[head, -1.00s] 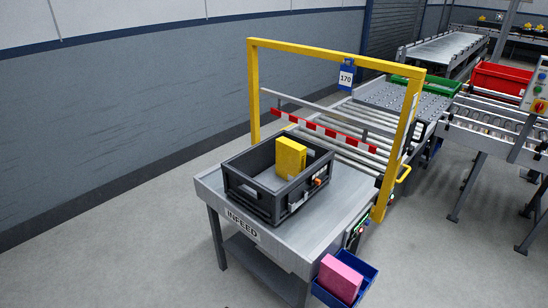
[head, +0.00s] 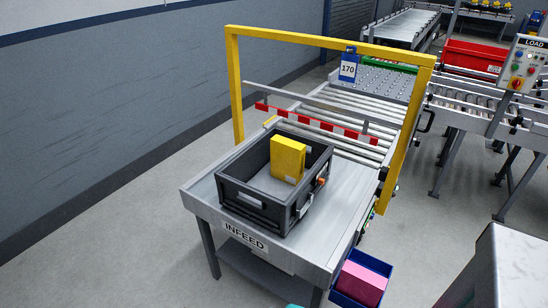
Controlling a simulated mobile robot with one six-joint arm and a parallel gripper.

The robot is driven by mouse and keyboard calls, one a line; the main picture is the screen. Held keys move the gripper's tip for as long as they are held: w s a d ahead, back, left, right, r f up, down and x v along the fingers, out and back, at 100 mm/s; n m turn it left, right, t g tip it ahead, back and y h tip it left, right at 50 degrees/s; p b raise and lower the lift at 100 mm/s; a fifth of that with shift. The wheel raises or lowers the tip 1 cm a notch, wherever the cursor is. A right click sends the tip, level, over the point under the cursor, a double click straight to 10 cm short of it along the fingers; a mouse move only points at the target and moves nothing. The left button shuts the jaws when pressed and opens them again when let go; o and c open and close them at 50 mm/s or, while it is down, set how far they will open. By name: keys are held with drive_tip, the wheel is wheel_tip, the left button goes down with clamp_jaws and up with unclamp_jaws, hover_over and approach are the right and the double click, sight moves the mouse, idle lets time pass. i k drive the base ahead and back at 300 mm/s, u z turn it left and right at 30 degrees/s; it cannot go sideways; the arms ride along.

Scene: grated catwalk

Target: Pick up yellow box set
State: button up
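The yellow box (head: 287,159) stands upright inside a dark grey open crate (head: 249,205) in the head view. It is near the crate's back wall, and its lower part is partly hidden by the crate. The crate rests on the metal infeed table (head: 208,193). My gripper is not in the head view, so I cannot see its fingers.
A yellow gate frame (head: 236,90) with a red and white striped bar (head: 315,121) stands behind the crate, over a roller conveyor. A blue bin (head: 370,262) holding a pink box (head: 360,283) hangs at the table's front right. A grey block (head: 520,262) stands at lower right.

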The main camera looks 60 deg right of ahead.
sight(287, 155)
drive_tip(key=i, duration=1.2)
drive_tip(key=z, duration=0.15)
